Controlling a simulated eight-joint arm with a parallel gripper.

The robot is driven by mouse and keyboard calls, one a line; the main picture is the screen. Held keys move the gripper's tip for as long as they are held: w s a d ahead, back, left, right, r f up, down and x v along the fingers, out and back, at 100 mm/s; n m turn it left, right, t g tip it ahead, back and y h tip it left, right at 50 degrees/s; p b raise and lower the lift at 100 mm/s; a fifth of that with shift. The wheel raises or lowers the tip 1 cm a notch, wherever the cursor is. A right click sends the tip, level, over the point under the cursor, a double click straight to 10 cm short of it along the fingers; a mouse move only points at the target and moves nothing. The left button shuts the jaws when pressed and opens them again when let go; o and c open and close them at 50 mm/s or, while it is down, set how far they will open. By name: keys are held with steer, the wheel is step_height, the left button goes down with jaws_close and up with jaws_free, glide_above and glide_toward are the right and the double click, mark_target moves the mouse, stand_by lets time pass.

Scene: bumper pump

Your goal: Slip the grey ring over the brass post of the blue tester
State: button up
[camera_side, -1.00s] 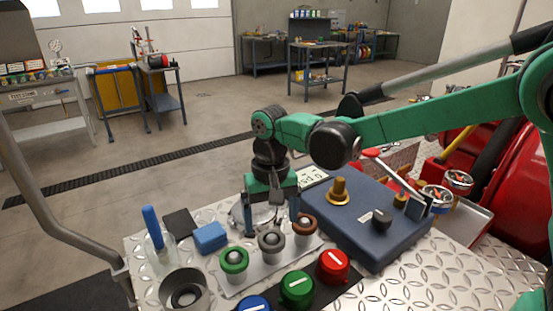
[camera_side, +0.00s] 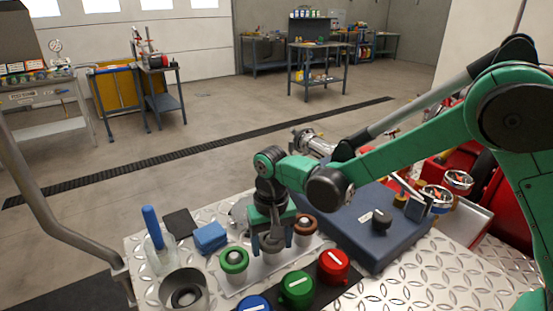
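The grey ring (camera_side: 272,246) is at the middle peg of the light plate, between the green ring (camera_side: 233,261) and the brown ring (camera_side: 306,229). My gripper (camera_side: 272,242) points down over the grey ring, with one finger on each side of it. I cannot tell whether the fingers touch or grip it. The ring is partly hidden by the fingers.
Red, green and blue knobs (camera_side: 297,288) stand on a black strip in front. A metal cup (camera_side: 184,292), a blue block (camera_side: 210,237) and a blue-handled tool in a clear holder (camera_side: 155,236) are to the left. Bare tread plate (camera_side: 420,285) lies at the front right.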

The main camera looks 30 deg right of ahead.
steer(key=shift+c, duration=0.6)
steer(key=shift+r, duration=2.5)
steer(key=d+r+m, duration=0.2)
steer(key=d+m, duration=0.1)
steer(key=d, duration=0.3)
steer(key=w+d+r+m, duration=0.1)
steer(key=d+m, duration=0.2)
steer(key=d, duration=0.3)
steer(key=w+d+r+m, duration=0.1)
steer(key=d+r+m, duration=0.1)
steer(key=d, duration=0.4)
steer(key=shift+w+d+r+m, duration=0.25)
steer(key=shift+d+r+m, duration=0.05)
steer(key=shift+d+m, duration=0.1)
steer(key=shift+d+f, duration=0.1)
steer(key=shift+d, duration=0.05)
steer(key=shift+f, duration=1.8)
steer(key=shift+f, duration=0.7)
steer(key=shift+f, duration=0.55)
